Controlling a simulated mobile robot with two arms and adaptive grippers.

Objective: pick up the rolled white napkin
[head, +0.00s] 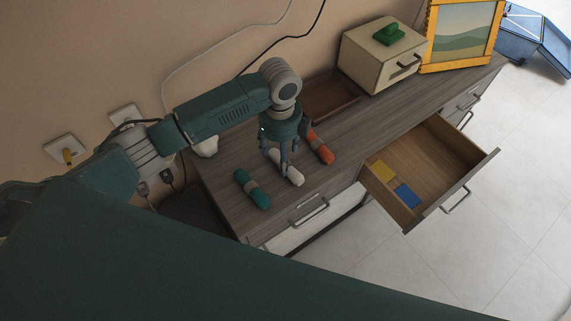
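A rolled white napkin (294,177) lies on the grey wooden dresser top, between a teal roll (252,189) and an orange roll (320,148). My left gripper (284,168) points down right at the white roll, its fingers over or beside it and partly covering its far end. I cannot tell whether the fingers are open around the roll or shut on it. My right gripper is not in view.
The dresser (225,190) has an open drawer (452,148) jutting out at the right, with a yellow and a blue item inside. Behind are a shallow brown tray (345,103), a cream box (364,65) with a green item on top, and a yellow-framed picture (431,50).

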